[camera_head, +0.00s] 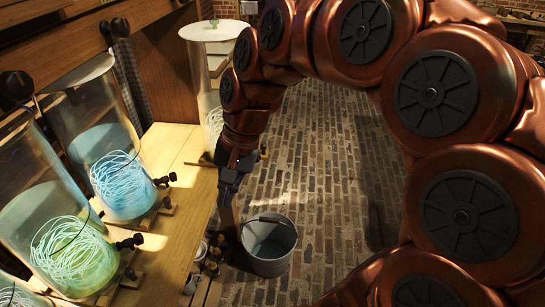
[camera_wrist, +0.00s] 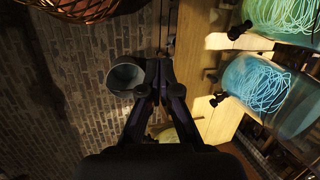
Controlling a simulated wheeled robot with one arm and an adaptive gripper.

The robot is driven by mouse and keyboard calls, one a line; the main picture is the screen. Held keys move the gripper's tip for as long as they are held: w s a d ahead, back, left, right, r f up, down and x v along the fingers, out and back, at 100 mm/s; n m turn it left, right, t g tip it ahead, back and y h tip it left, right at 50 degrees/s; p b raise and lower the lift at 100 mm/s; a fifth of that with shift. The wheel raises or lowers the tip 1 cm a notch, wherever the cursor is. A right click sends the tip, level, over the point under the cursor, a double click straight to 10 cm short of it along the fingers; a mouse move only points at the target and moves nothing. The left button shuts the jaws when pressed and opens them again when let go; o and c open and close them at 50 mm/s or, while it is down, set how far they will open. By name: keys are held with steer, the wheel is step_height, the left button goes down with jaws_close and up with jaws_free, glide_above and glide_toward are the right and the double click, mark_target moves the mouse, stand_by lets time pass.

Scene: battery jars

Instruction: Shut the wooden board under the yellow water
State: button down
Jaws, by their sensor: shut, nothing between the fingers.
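A tall clear jar (camera_head: 205,75) with pale coils at its base stands at the far end of the wooden bench; I cannot tell its water's colour. My arm partly covers it. My gripper (camera_head: 228,196) points down just off the bench's right edge, shut and empty. In the wrist view the gripper (camera_wrist: 160,72) has its fingertips together. A narrow brown wooden board (camera_head: 229,222) shows right below the fingertips at the bench's side; I cannot tell whether they touch, nor how far it stands open.
A grey bucket (camera_head: 270,246) stands on the brick floor beside the gripper; it also shows in the wrist view (camera_wrist: 125,77). A blue-water jar (camera_head: 122,185) and a green-water jar (camera_head: 75,256) stand nearer on the bench (camera_head: 190,190). Brick floor (camera_head: 335,165) to the right is clear.

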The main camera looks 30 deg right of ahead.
steer(key=w+d+f+m+t+y+b, duration=0.2)
steer(key=w+d+f+m+b, duration=0.15)
steer(key=w+d+m, duration=0.4)
steer(key=w+d+f+m+t+y+b, duration=0.1)
steer(key=w+d+f+m+t+b, duration=0.25)
steer(key=w+d, duration=0.6)
steer(key=w+d+f+m+t+b, duration=0.1)
steer(key=d+f+m+b, duration=0.2)
steer(key=d, duration=0.4)
steer(key=w+d+f+m+t+h+b, duration=0.1)
steer(key=w+d+f+m, duration=0.1)
steer(key=d+f+m, duration=0.3)
steer(key=w+d+f+m+b, duration=0.1)
steer(key=d+f+m+b, duration=0.15)
steer(key=d, duration=0.55)
steer(key=b, duration=0.2)
glide_toward(266, 151)
steer(key=shift+m, duration=0.35)
steer(key=x, duration=0.5)
steer(key=shift+s+a+f, duration=0.1)
steer(key=shift+s+f, duration=0.15)
steer(key=shift+f, duration=0.2)
steer(key=shift+w+a, duration=0.3)
steer(key=shift+w, duration=0.15)
steer(key=shift+r, duration=0.15)
